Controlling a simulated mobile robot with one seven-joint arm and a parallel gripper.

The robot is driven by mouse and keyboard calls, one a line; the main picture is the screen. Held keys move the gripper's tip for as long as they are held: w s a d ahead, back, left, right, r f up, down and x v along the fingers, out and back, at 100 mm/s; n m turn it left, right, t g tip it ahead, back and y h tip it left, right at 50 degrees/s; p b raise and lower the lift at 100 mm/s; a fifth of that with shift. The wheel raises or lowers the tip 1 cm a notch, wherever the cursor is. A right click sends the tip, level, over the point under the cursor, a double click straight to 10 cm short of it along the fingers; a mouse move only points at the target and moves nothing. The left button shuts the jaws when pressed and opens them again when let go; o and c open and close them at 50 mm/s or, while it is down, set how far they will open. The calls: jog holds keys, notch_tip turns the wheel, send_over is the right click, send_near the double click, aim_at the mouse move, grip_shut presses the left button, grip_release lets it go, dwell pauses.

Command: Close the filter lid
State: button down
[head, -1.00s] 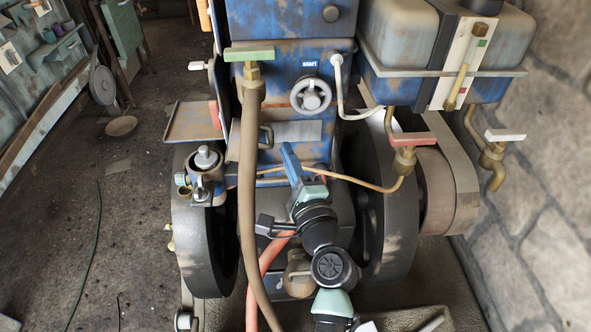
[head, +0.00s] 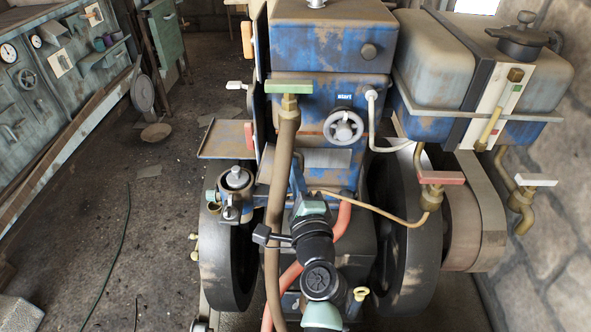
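No part is marked as the filter lid, so I cannot tell for certain which it is. One candidate is the small metal canister (head: 237,179) with a round knobbed top, on the engine's left side in the head view. Another is the dark round cap (head: 520,40) with a knob on top of the right tank; I cannot tell if it is fully seated. My gripper (head: 297,172) is in front of the blue engine block, right of the canister and well below the cap. It points away from the camera. Its fingertips are small and partly hidden.
A brown hose (head: 281,190) hangs from the green-handled valve (head: 289,88), between my gripper and the canister. A red hose (head: 343,218) runs behind my arm. Black flywheels (head: 403,210) flank the engine. The floor (head: 100,230) at left is mostly clear.

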jog(key=shift+a+r+n+p, duration=0.2)
jog(key=shift+r+n+p, duration=0.1)
